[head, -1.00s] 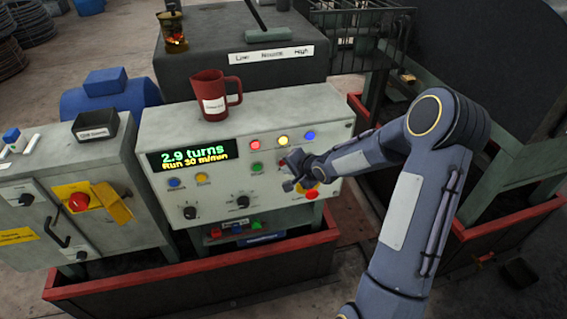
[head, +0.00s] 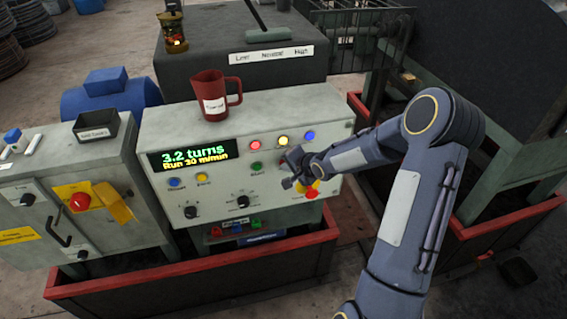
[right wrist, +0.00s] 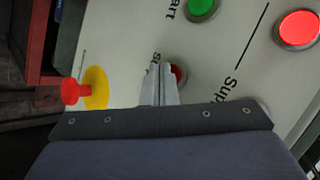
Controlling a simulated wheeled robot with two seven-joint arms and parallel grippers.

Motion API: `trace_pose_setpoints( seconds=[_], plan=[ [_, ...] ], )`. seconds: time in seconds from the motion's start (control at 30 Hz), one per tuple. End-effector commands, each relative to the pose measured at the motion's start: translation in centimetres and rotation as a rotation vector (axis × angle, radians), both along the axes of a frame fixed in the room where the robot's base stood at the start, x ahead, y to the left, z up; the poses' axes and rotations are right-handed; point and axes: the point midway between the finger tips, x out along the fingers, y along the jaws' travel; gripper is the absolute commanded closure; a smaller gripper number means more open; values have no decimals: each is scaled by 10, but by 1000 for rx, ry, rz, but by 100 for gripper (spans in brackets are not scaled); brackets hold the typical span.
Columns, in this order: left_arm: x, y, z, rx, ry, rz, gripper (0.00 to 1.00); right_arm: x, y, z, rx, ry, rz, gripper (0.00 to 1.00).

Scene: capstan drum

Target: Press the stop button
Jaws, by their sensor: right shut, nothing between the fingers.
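The control panel (head: 270,117) stands in the middle of the head view, its display (head: 194,156) reading 3.2 turns and Run 30 m/min. In the right wrist view the red stop button (right wrist: 179,74) shows partly behind my right gripper's fingertips, and its label is mostly covered. My right gripper (right wrist: 159,68) is shut and empty, with its tips over the button's left edge; I cannot tell whether they touch it. In the head view my right gripper (head: 284,168) is in front of the panel's right part and hides the stop button. My left gripper is not in view.
A green start button (right wrist: 202,8) and a red lamp (right wrist: 298,28) are close by. A red mushroom button (right wrist: 75,92) on a yellow base sits left of my fingers in the wrist view. A red mug (head: 212,98) stands on top of the panel.

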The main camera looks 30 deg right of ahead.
Motion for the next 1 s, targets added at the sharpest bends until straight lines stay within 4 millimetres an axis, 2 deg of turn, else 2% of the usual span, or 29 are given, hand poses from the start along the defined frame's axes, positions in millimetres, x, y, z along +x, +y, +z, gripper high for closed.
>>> trace_pose_setpoints(
  seconds=[0.5, 1.0],
  plan=[
    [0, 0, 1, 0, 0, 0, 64, 3, -1, 1, -1, -3, -1, 100],
    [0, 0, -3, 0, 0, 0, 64, -13, 3, 0, 0, -1, -1, 100]
  ],
)
